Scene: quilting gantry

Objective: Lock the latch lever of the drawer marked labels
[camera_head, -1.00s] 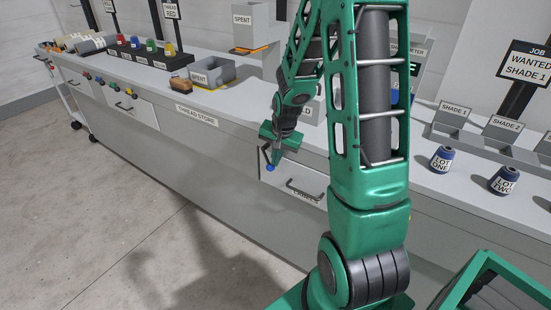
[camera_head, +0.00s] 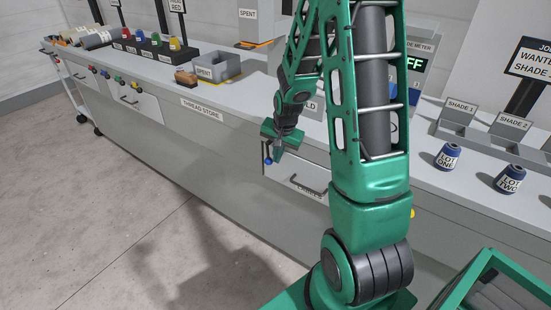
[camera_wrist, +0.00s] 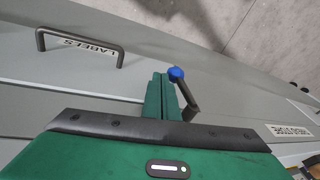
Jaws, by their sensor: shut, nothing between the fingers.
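The drawer marked labels (camera_head: 283,184) is in the grey bench front, with a dark bar handle (camera_wrist: 80,36) and a LABELS plate below it in the head view. Its latch lever (camera_wrist: 189,100) is a dark arm with a blue knob (camera_wrist: 177,73); in the head view the knob (camera_head: 267,160) hangs at the lever's lower end, left of the handle. My gripper (camera_head: 276,156) is shut and empty, close beside the lever. In the wrist view the green fingers (camera_wrist: 159,84) lie just left of the knob and lever; I cannot tell whether they touch. My arm hides part of the bench.
The bench top (camera_head: 235,95) carries a SPENT bin (camera_head: 217,70), colored spools and blue spools (camera_head: 448,156) at right. Another drawer (camera_head: 135,103) is farther left, beyond the THREAD STORE plate (camera_head: 201,108). The floor (camera_head: 110,200) before the bench is clear.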

